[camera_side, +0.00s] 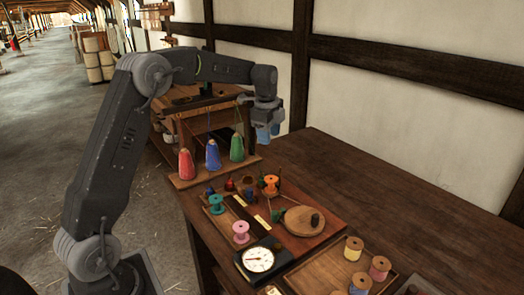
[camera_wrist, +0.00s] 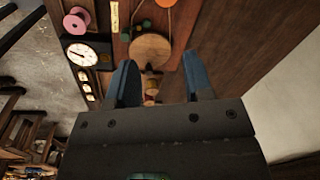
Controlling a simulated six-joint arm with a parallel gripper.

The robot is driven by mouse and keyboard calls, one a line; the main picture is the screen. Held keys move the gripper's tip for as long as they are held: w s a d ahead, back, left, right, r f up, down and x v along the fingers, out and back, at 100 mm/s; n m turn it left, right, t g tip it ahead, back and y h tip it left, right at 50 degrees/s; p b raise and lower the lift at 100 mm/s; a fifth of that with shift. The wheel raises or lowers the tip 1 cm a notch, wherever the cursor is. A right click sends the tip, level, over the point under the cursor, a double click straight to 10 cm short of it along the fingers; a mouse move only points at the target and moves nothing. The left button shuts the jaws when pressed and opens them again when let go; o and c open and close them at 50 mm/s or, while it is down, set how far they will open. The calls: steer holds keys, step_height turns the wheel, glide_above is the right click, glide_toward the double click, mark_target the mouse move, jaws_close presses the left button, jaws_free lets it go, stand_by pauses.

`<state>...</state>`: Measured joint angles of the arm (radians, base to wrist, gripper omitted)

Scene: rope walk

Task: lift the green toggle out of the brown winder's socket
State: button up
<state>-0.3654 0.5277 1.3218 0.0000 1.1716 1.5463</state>
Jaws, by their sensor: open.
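My gripper (camera_side: 269,132) hangs above the far part of the bench, its two blue fingers apart and empty. In the wrist view, my gripper (camera_wrist: 162,80) shows a clear gap between its fingers. A round brown wooden disc (camera_side: 297,222) lies on the reddish board, with a small dark upright piece (camera_side: 315,220) at its right. The disc (camera_wrist: 150,47) also shows beyond the fingers in the wrist view. Small dark, brown and greenish pieces stand behind it on the board.
Red (camera_side: 186,165), blue (camera_side: 212,155) and green (camera_side: 237,149) cones stand in a rack behind. Teal (camera_side: 216,204), pink (camera_side: 240,232) and orange (camera_side: 270,185) spools stand on the board. A dial (camera_side: 259,260) and a spool tray are nearer. The bench's right (camera_side: 400,205) is clear.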

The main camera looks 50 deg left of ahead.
mark_target(262, 176)
steer(key=w+a+f+m+g, duration=0.1)
steer(key=w+a+f+m, duration=0.3)
steer(key=a+f, duration=0.6)
steer(key=shift+h, duration=0.3)
steer(key=shift+d+f, duration=0.2)
steer(key=shift+f, duration=1.8)
steer(key=shift+d+f, duration=0.15)
steer(key=shift+f, duration=1.85)
steer(key=shift+d+f, duration=0.2)
steer(key=shift+f, duration=1.8)
steer(key=shift+c, duration=0.2)
steer(key=c, duration=0.6)
steer(key=shift+r, duration=4.05)
steer(key=shift+c, duration=0.2)
